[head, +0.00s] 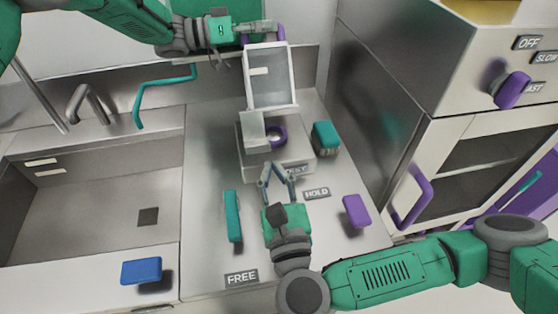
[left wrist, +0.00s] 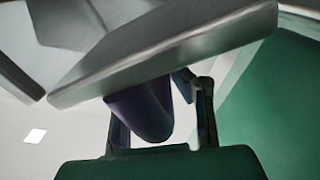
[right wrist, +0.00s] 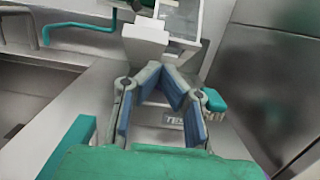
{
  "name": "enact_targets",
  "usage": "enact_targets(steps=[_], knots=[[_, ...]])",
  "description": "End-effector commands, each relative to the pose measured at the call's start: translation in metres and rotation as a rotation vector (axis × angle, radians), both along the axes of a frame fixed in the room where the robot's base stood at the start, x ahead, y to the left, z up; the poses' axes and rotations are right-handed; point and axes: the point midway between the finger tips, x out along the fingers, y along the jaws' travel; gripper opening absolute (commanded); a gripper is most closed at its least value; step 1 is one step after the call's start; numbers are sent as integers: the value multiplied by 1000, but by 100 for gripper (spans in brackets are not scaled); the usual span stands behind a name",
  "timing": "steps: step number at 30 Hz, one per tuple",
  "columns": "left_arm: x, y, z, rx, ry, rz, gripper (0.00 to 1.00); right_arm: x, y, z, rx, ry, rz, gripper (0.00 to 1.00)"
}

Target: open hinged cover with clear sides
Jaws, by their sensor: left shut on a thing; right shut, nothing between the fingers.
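The hinged cover (head: 293,75), a grey frame with clear sides, stands raised above its box-shaped device (head: 298,165) on the counter. A purple ring (head: 279,135) shows inside the device. My left gripper (head: 262,30) is at the top of the cover and shut on its purple handle (head: 280,34). In the left wrist view the purple handle (left wrist: 140,112) sits at the fingers, beside the cover's grey edge (left wrist: 165,58). My right gripper (head: 277,169) is shut and empty in front of the device; its fingertips meet in the right wrist view (right wrist: 162,70).
A teal-topped block (head: 326,136) stands right of the device. A teal bar (head: 233,215), a purple block (head: 356,210) and a blue block (head: 141,271) are nearer. A sink (head: 90,190) is left; a cabinet with a purple handle (head: 418,190) is right.

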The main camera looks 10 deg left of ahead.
Motion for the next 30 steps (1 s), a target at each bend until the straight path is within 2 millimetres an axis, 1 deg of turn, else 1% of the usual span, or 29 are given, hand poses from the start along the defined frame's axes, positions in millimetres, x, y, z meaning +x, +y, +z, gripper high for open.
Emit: enact_targets(steps=[3, 6, 17, 22, 29, 30], knots=[[0, 1, -3, 4, 3, 2, 0, 6, 2, 8, -1, 0, 1, 0], [0, 2, -3, 3, 4, 2, 0, 8, 3, 12, -1, 0, 1, 0], [0, 2, -3, 3, 4, 2, 0, 8, 3, 14, -1, -1, 2, 0], [-1, 1, -3, 4, 4, 1, 0, 13, 5, 30, 1, -4, 1, 0], [-4, 0, -3, 4, 4, -6, 0, 13, 4, 32, 3, -7, -3, 0], [-5, 0, -3, 3, 5, -7, 28, 13, 4, 32, 3, -8, -3, 0]])
